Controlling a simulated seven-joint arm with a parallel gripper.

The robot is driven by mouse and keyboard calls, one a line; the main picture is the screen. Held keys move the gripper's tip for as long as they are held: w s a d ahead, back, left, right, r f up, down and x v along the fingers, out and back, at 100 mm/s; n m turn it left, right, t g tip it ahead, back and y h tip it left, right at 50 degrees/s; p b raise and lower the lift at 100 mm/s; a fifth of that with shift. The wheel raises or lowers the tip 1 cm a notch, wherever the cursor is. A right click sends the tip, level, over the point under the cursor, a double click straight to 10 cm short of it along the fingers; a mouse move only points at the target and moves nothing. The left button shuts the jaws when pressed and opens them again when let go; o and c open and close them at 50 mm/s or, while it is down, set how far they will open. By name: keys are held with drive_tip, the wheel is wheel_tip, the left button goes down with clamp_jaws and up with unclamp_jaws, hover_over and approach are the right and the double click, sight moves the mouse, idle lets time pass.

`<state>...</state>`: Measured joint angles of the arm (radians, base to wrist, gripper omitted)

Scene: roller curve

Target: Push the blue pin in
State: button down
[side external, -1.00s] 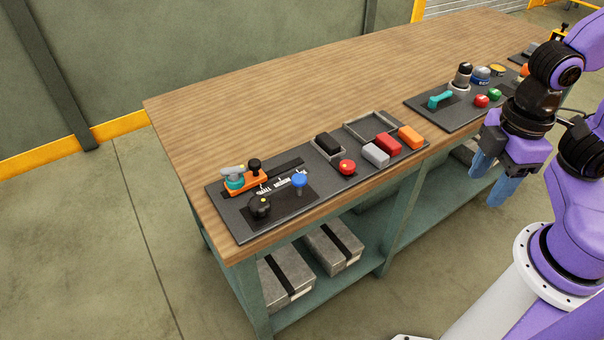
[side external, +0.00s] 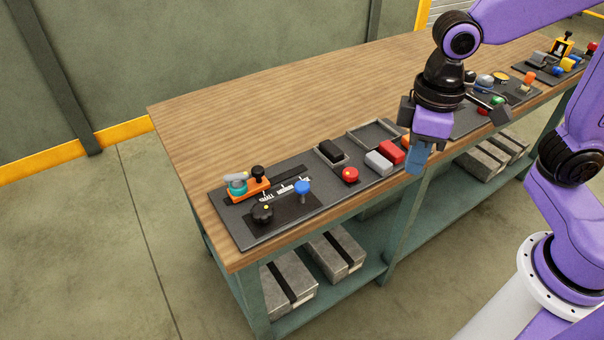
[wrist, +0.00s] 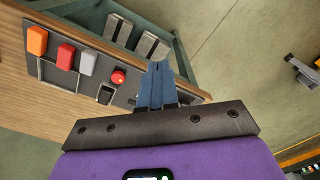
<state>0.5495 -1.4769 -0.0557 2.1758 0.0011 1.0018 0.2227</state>
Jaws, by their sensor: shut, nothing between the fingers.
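The blue pin (side external: 303,188) stands upright on the dark panel at the left end of the bench in the side view, its round blue head raised on a thin stem above the panel. A black knob (side external: 262,213) is just left of it. My gripper (side external: 418,160) is in front of the bench's front edge, well to the right of the pin and apart from it, with its blue fingers pointing down. In the wrist view, the fingers (wrist: 157,72) are together and empty. I cannot make out the blue pin in the wrist view.
A red button (side external: 350,175), a grey block (side external: 378,163) and a red block (side external: 392,151) lie between the pin and my gripper. The wooden top (side external: 250,120) behind the panels is clear.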

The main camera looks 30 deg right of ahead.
sight(303, 185)
drive_tip(key=w+a+m, duration=0.4)
drive_tip(key=w+a, duration=0.1)
drive_tip(key=w, duration=0.4)
drive_tip(key=w+a+m, duration=0.4)
drive_tip(key=w+a, duration=0.1)
drive_tip(key=w, duration=0.4)
drive_tip(key=f, duration=1.4)
drive_tip(key=shift+w, duration=0.2)
drive_tip(key=shift+s+f, duration=0.1)
drive_tip(key=shift+f, duration=1.4)
drive_tip(key=shift+d, duration=0.1)
wheel_tip(303, 185, up, 15)
drive_tip(key=s+d+n, duration=0.6)
drive_tip(key=s+d, duration=0.3)
drive_tip(key=s, duration=0.5)
drive_tip(key=s+d+n, duration=0.6)
drive_tip(key=s+d, duration=0.3)
drive_tip(key=s, duration=0.5)
drive_tip(key=shift+s+f+n, duration=0.3)
drive_tip(key=shift+s, duration=0.05)
